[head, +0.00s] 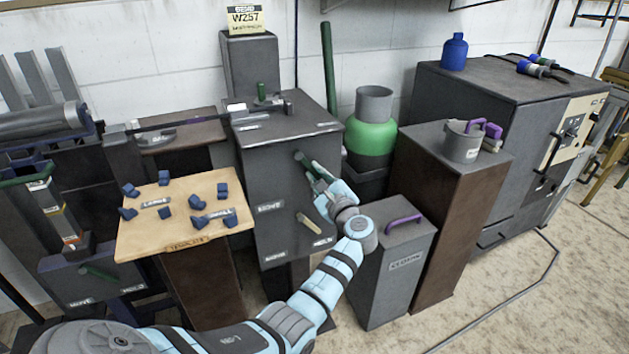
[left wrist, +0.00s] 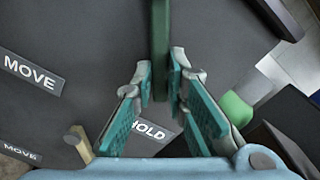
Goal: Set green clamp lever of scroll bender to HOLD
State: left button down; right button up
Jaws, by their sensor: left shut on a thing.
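The green clamp lever (head: 303,161) is on the front of the tall grey cabinet (head: 290,140) in the middle of the head view. It slants down to the right there. In the left wrist view the green lever (left wrist: 160,45) comes down from the top edge. My left gripper (head: 320,180) is shut on the lever's lower end, between its teal-padded fingers (left wrist: 168,95). A HOLD label (left wrist: 150,131) shows just below the lever's end, partly covered by a finger. A MOVE label (left wrist: 31,72) is to the left. My right gripper is out of view.
Lower on the cabinet is a beige lever (head: 308,224) with its own MOVE and HOLD labels. Another green lever (head: 98,272) is on a grey box at far left. A wooden table (head: 150,235) with blue blocks and a grey bin (head: 395,275) flank the arm.

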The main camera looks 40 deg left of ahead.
pick_arm(q)
jog(key=shift+d, duration=0.1)
dwell(0.3)
jog(key=c, duration=1.8)
grip_release()
jog(key=shift+o, duration=1)
